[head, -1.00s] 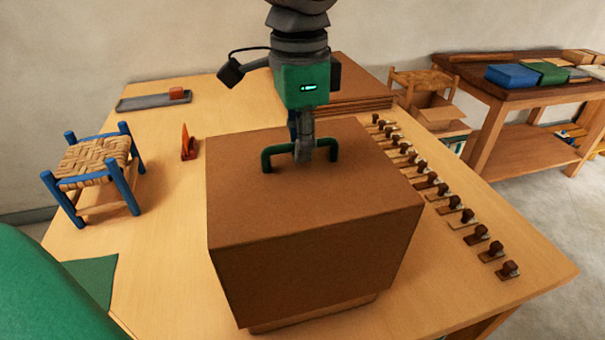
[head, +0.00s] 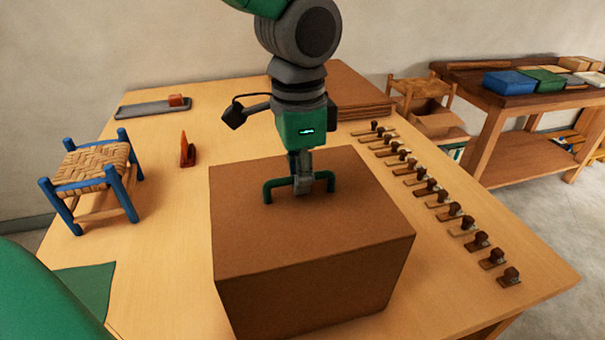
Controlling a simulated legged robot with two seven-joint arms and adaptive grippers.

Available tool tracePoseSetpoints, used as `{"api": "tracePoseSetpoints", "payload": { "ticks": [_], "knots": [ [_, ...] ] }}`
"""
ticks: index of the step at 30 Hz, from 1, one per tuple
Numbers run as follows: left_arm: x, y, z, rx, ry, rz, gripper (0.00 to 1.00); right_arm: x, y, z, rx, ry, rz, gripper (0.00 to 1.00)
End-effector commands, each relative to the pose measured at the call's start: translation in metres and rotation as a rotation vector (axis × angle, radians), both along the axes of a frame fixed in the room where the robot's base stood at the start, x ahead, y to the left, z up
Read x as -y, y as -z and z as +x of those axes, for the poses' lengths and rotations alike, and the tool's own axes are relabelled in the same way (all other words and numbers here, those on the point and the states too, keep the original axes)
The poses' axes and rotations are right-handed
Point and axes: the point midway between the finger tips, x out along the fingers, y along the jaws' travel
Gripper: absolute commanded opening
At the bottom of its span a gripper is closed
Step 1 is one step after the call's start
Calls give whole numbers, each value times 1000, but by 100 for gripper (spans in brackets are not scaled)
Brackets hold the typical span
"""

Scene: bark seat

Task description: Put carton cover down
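The carton cover (head: 300,215) is a large brown box shape with a dark green bar handle (head: 267,191) on top. It stands upright and level at the middle of the table, and its lower front edge runs past the bottom of the picture or close to it. My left gripper (head: 302,187) reaches down from above, with its fingers closed around the middle of the handle. Whatever is under the cover is hidden. My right gripper is not in view.
A blue stool with a woven seat (head: 92,165) stands left on the wooden table (head: 165,240). An orange wedge (head: 187,151) and a grey tray (head: 153,109) are behind. Several dark-knobbed pieces (head: 442,200) line the right side. Flat brown sheets (head: 350,90) lie behind.

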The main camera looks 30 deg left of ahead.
Motion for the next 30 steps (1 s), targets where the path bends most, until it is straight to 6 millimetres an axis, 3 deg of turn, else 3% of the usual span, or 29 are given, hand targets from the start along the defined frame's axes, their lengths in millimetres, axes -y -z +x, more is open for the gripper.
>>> {"api": "tracePoseSetpoints", "payload": {
  "ticks": [1,2,3,12,16,25,30],
  "knots": [
    [0,0,0,1,0,1,13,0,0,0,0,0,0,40],
    [0,0,0,1,0,1,24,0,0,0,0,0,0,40],
    [0,0,0,1,0,1,26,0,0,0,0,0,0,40],
    [0,-1,0,1,0,0,26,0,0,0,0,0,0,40],
    [0,-12,1,4,0,-1,26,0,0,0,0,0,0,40],
    [0,-79,1,7,-1,-2,26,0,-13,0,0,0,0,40],
    [0,-111,1,2,2,-4,26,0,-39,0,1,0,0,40]
  ]
}}
